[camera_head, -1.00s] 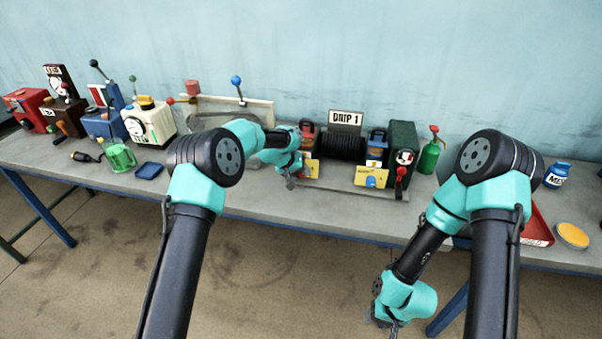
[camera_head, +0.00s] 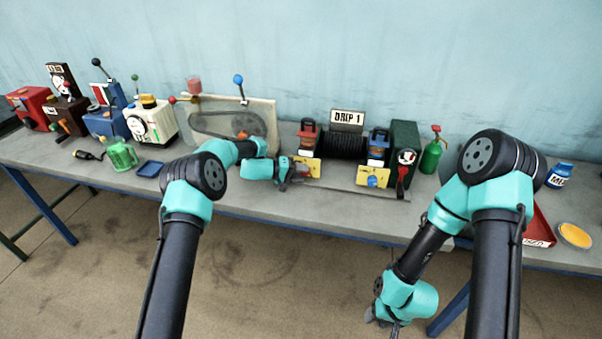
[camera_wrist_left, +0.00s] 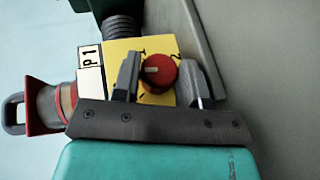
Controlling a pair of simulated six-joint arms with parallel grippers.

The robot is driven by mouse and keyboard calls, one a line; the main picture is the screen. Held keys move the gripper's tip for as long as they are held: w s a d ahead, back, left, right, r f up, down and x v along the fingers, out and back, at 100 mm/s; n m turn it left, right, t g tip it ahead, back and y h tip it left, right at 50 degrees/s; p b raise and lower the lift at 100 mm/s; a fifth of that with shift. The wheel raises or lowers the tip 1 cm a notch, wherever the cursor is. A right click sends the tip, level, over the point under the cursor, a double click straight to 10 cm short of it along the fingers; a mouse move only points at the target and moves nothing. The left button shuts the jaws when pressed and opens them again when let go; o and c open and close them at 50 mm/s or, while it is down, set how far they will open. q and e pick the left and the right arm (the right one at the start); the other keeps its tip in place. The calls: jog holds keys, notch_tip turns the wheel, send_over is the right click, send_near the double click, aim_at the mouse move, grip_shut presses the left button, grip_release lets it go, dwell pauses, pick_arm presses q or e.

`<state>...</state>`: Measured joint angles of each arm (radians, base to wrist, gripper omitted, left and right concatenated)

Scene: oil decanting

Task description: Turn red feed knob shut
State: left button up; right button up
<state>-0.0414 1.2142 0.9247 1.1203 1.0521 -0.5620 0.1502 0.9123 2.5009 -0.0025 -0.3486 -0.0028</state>
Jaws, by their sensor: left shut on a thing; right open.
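The red feed knob (camera_wrist_left: 159,73) sits on a yellow panel (camera_wrist_left: 115,48) with dial marks and a P1 label, seen in the left wrist view. A white pointer mark shows on the knob's face. My left gripper (camera_wrist_left: 167,80) has one finger on each side of the knob and is shut on it. In the head view my left gripper (camera_head: 296,169) is at the left yellow panel (camera_head: 313,165), below the red-capped container (camera_head: 307,136), and hides the knob. My right gripper (camera_head: 383,322) is open and empty, hanging low in front of the table.
To the right are the blue-capped container (camera_head: 377,146), its yellow panel with a blue knob (camera_head: 372,181), a dark green box (camera_head: 404,141) and a green bottle (camera_head: 431,152). The DRIP 1 sign (camera_head: 347,117) stands behind. The table front between the arms is clear.

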pick_arm(q)
jog(key=shift+f+h, duration=0.1)
jog(key=shift+h, duration=0.4)
jog(key=o, duration=0.9)
jog(key=shift+f, duration=0.1)
jog(key=shift+a, duration=0.1)
jog(key=shift+v, duration=3.95)
